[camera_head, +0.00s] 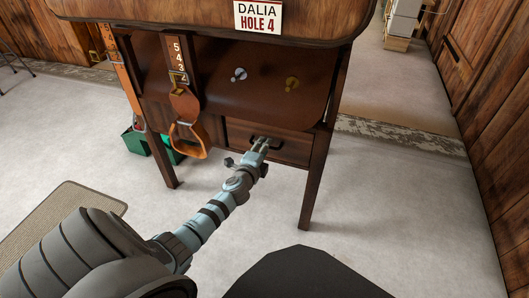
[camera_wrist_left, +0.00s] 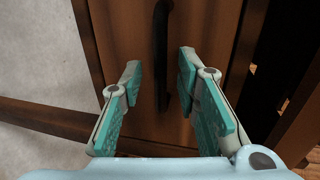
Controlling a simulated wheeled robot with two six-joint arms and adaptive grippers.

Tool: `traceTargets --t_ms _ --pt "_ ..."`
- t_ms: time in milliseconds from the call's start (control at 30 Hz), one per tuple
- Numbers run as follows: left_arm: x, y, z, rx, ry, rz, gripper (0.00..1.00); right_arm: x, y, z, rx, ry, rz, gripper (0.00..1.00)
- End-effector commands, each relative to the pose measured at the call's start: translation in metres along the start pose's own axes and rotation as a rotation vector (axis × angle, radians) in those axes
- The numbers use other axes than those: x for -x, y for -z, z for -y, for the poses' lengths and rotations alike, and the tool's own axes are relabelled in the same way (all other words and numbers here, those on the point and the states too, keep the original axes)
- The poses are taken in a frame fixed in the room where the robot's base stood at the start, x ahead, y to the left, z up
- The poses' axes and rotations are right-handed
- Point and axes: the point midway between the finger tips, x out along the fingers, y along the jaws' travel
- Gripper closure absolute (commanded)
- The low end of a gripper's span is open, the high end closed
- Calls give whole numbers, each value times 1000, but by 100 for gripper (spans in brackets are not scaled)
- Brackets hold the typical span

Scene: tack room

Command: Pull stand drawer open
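The wooden stand's drawer (camera_head: 290,146) is low on the right of the stand (camera_head: 250,85) in the head view, and its front looks flush with the frame. A dark bar handle (camera_wrist_left: 161,40) is on the drawer front; in the wrist view it runs upright down the middle. My left gripper (camera_head: 261,143) is at the handle, with its fingers apart. In the wrist view the handle's lower end lies between the teal-padded fingers, with a gap on each side. Whether the fingertips reach around the handle is hard to tell. My right gripper is not in view.
An orange stirrup strap (camera_head: 188,120) hangs to the left of the drawer. Stand legs (camera_head: 314,185) flank it. A green box (camera_head: 136,140) is behind the left leg. The floor in front of the drawer is clear.

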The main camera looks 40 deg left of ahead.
Motion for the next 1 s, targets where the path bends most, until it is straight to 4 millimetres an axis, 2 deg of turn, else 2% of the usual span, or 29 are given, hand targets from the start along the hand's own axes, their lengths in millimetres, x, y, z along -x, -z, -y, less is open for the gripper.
traceTargets --t_ms 267,467,1000 --pt "-4 0 1 0 0 -1 70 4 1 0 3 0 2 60" --pt "-4 0 1 1 0 -1 99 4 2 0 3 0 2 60" --pt "0 8 0 0 0 -13 100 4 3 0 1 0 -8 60"
